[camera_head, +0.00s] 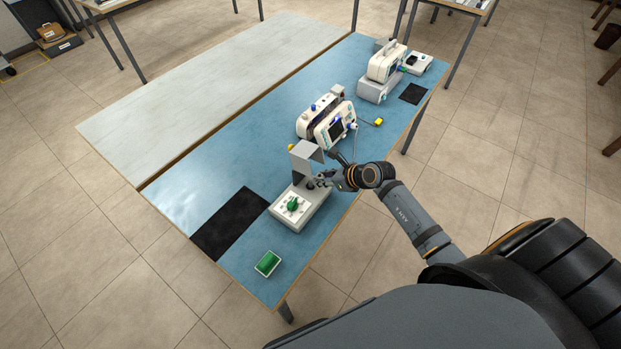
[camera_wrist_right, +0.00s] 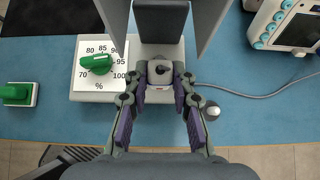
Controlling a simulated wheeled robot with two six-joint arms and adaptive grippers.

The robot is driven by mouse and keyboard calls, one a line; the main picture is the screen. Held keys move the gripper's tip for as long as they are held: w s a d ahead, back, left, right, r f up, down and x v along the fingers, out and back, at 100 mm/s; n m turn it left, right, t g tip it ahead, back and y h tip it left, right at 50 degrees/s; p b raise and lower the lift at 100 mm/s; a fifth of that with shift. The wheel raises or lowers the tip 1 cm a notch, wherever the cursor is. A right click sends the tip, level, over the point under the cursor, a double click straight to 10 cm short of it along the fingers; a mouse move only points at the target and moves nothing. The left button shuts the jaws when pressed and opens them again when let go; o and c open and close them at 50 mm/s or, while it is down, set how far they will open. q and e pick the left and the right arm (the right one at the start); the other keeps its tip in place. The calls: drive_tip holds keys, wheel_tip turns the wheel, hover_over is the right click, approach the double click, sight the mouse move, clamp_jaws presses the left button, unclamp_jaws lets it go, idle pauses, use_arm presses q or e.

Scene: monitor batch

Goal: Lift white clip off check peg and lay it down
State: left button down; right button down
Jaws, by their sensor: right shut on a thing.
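The checker (camera_head: 305,207) is a pale box with a green dial (camera_wrist_right: 97,64) on a percent scale and a grey upright hood (camera_head: 303,158). The small whitish clip (camera_wrist_right: 160,83) sits at the middle of the checker's front in the right wrist view, with a dark round part at its top. My right gripper (camera_head: 322,180) is in front of the hood. In the right wrist view its fingers (camera_wrist_right: 160,92) are closed in on both sides of the clip. The peg is hidden or not distinct from the clip. My left gripper is not in view.
A white monitor (camera_head: 328,121) stands just behind the checker, with a grey cable (camera_wrist_right: 255,95) running from its side. A black mat (camera_head: 230,222) and a green-topped block (camera_head: 267,263) lie nearby. More devices (camera_head: 385,66) stand at the far end.

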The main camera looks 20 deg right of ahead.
drive_tip(key=s+d, duration=0.1)
drive_tip(key=s, duration=0.1)
drive_tip(key=s+d+p, duration=0.1)
drive_tip(key=s, duration=0.1)
drive_tip(key=shift+d, duration=0.15)
idle(0.4)
